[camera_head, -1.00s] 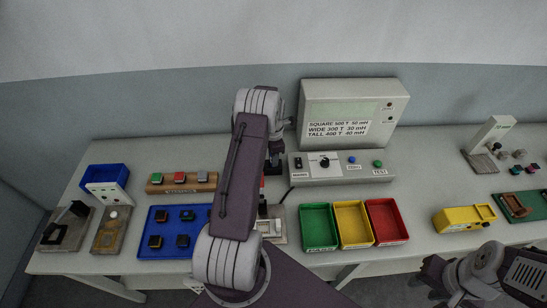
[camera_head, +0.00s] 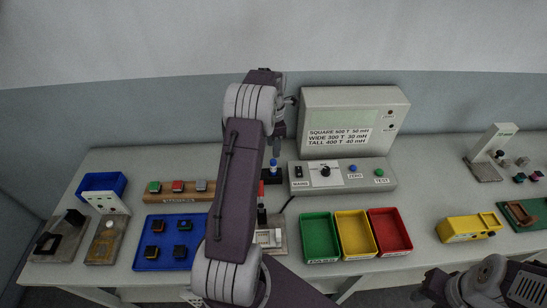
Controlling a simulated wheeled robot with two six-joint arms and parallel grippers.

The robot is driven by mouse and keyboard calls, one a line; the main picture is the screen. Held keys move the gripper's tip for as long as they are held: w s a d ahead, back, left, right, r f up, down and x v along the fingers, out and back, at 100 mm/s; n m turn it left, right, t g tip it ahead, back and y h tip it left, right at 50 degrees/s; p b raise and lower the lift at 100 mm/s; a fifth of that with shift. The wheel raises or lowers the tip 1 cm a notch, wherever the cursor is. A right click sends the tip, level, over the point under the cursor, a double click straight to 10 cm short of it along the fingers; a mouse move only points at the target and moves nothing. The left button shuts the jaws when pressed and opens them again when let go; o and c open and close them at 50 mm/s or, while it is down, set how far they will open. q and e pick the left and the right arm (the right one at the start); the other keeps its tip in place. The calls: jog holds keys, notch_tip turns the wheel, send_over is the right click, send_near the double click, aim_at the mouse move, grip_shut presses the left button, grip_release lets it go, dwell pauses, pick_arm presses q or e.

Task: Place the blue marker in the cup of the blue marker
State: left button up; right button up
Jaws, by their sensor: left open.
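The blue marker (camera_head: 273,166) stands upright near the middle of the bench, in front of the grey meter. Its blue top and whitish lower part show, and its foot is in a dark cup (camera_head: 272,178). My left gripper (camera_head: 279,146) is open and empty just above and behind the marker, apart from it as far as I can see. A red-topped marker (camera_head: 262,198) stands nearer to me, partly hidden by my left arm. Part of my right arm is at the lower right; its gripper (camera_head: 430,288) is dark and its jaws cannot be made out.
The grey meter (camera_head: 345,178) stands close to the right of the cup. Green (camera_head: 319,237), yellow (camera_head: 355,234) and red (camera_head: 389,232) trays lie in front of it. A blue tray (camera_head: 148,253) with several parts and a wooden button block (camera_head: 165,197) lie left.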

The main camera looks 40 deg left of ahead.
pick_arm(q)
jog(key=shift+r, duration=0.35)
jog(key=shift+d+r+m, duration=0.1)
jog(key=shift+d+m, duration=0.2)
jog(key=s+d+r+m, duration=0.1)
jog(key=s+d+m, duration=0.3)
jog(key=d+m, duration=0.35)
jog(key=s+d+m, duration=0.3)
jog(key=d+m, duration=0.4)
jog(key=m, duration=0.1)
jog(key=s+d+f+m, duration=0.1)
jog(key=s+d+m, duration=0.2)
jog(key=s+m, duration=0.3)
jog(key=s+d+f+m+t, duration=0.1)
jog(key=s+d+m, duration=0.3)
jog(key=s+m, duration=0.2)
jog(key=shift+m, duration=0.35)
